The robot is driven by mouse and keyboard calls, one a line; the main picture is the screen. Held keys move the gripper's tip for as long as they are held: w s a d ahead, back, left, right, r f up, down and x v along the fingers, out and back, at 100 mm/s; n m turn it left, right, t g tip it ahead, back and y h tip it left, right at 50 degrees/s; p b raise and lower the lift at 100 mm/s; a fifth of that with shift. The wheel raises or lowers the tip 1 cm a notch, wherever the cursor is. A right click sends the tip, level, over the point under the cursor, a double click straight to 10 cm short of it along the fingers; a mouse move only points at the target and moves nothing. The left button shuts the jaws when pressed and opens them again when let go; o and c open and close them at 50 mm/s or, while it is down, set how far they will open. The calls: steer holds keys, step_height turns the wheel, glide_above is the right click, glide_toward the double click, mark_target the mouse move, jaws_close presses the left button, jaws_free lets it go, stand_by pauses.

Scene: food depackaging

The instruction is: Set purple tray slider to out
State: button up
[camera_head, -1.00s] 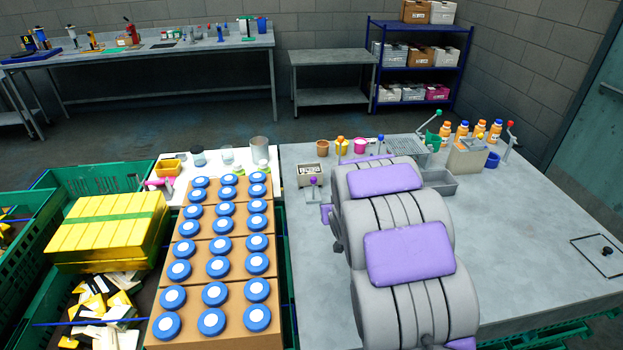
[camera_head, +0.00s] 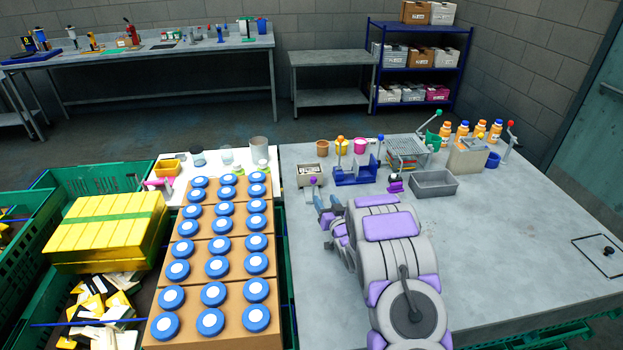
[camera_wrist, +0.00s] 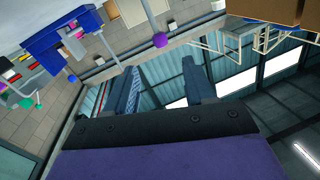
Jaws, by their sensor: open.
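A purple knob (camera_head: 313,181) stands on a thin stem in front of a small grey tray box (camera_head: 310,173) at the table's left rear. In the wrist view, a purple ball (camera_wrist: 160,40) on a grey rod shows above the gap between my fingers. My gripper (camera_head: 329,203) is open with nothing visible between its fingers, just in front of and slightly right of the purple knob. Its two blue-grey fingers also show in the wrist view (camera_wrist: 162,85), apart from the ball. I cannot tell the slider's position; its base is partly hidden.
A blue fixture (camera_head: 356,176), a small purple-and-black piece (camera_head: 395,183), a wire rack (camera_head: 408,150) and a grey bin (camera_head: 433,184) stand right of the knob. Boxes with blue-lidded jars (camera_head: 213,266) lie left. The table's right side (camera_head: 530,230) is mostly clear.

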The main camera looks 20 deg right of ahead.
steer(key=w+b, duration=0.2)
steer(key=w, duration=1.2)
steer(key=shift+w+f, duration=0.1)
steer(key=shift+w, duration=0.3)
jaws_close()
stand_by(0.4)
